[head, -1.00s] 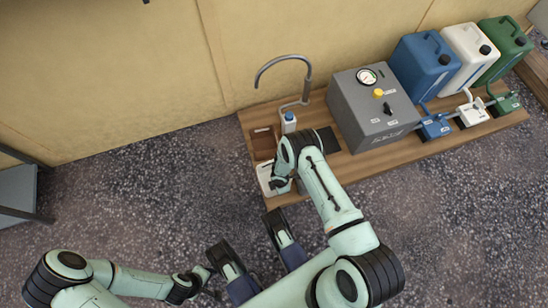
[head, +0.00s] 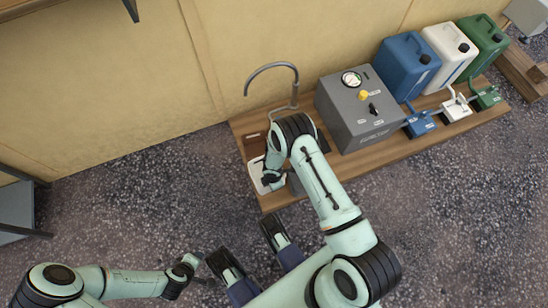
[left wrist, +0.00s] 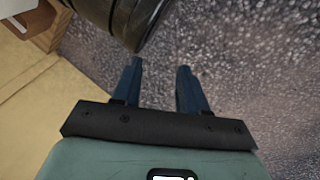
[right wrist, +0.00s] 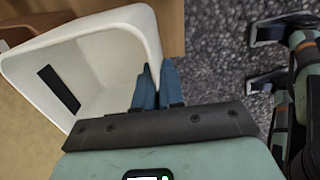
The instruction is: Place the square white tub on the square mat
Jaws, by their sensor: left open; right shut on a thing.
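The square white tub (head: 256,174) is at the left end of the wooden bench, partly covered by my right arm. In the right wrist view the tub (right wrist: 105,60) shows its open inside with a black rectangle on it. My right gripper (right wrist: 156,70) is shut on the tub's rim; in the head view the gripper (head: 272,178) is at the tub's right side. Whether the tub touches the bench I cannot tell. A dark patch (head: 323,143), perhaps the square mat, is mostly hidden behind my right arm. My left gripper (left wrist: 160,70) is open and empty, away from the bench.
A brown square tray (head: 254,146) lies behind the tub. A curved tap (head: 272,66) rises at the back. A grey box with a gauge (head: 362,110) stands right of my right arm. Blue (head: 408,66), white (head: 450,52) and green (head: 484,46) canisters stand farther right.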

